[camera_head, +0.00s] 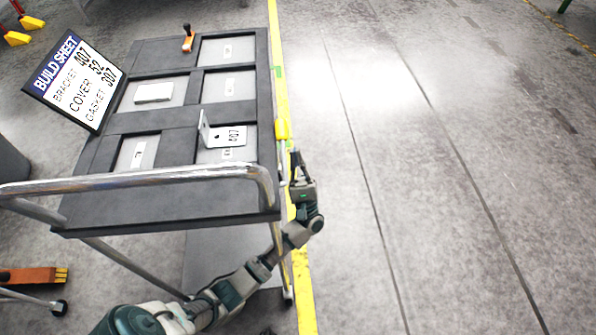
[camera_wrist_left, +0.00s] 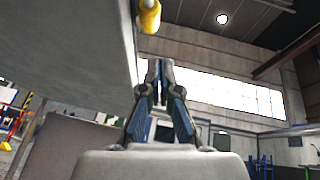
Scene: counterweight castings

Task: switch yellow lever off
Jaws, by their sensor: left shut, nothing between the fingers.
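The yellow lever (camera_head: 283,129) is on the right side of the dark cart (camera_head: 150,58), near its front right corner. Its yellow grip also shows at the top of the left wrist view (camera_wrist_left: 149,16), beside the cart's grey side panel. My left gripper (camera_head: 296,154) is just outside the cart's right edge, close to the lever and a little nearer to me. In the left wrist view its fingers (camera_wrist_left: 160,64) are together and empty, and a gap shows between them and the yellow grip. My right gripper is not in view.
The cart top has several recessed bays, with a white bracket (camera_head: 222,134) and a pale block (camera_head: 154,92) in two of them. A build sheet sign (camera_head: 75,80) leans at the left. A metal rail (camera_head: 150,180) crosses the front. The floor at right (camera_head: 440,180) is clear.

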